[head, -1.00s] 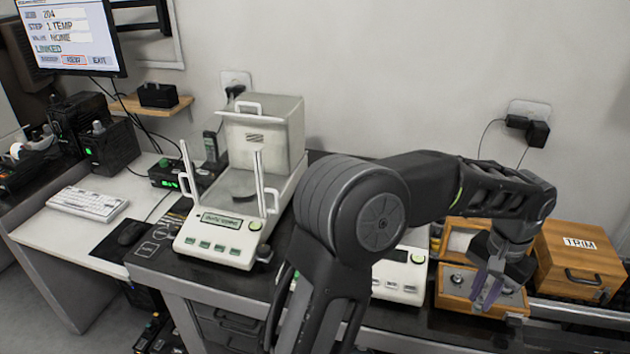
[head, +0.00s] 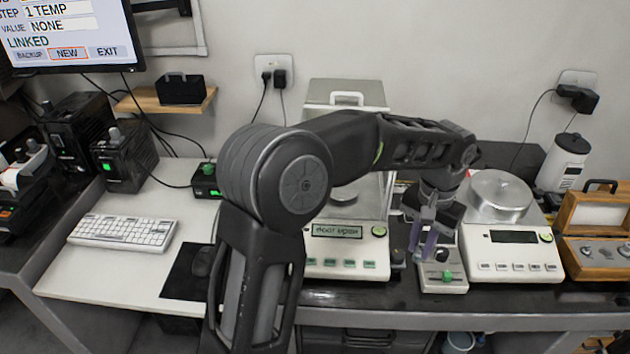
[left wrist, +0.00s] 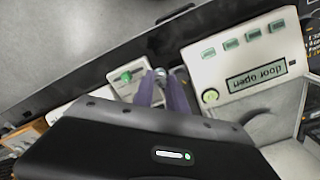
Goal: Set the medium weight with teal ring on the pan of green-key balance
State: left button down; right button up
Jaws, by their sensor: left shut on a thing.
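The green-key balance (head: 346,268) stands at the middle of the head view, partly behind my left arm. Its round pan (head: 342,196) shows inside the draft shield. In the left wrist view its display (left wrist: 256,81) reads "door open". My left gripper (head: 425,256) points down to the right of this balance, above the bench. It is shut on a small weight, of which only a bit shows between the fingertips in the left wrist view (left wrist: 160,72). The weight's size and ring colour are too small to make out. My right gripper is not in view.
A small device with a green knob (head: 446,280) sits by my left fingertips. Further right is an open wooden weight box (head: 598,262). A keyboard (head: 122,232) lies left.

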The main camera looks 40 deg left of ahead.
pick_arm(q)
jog(key=shift+s+a, duration=0.1)
jog(key=shift+a, duration=0.1)
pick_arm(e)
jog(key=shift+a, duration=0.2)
pick_arm(q)
jog(key=shift+d, duration=0.1)
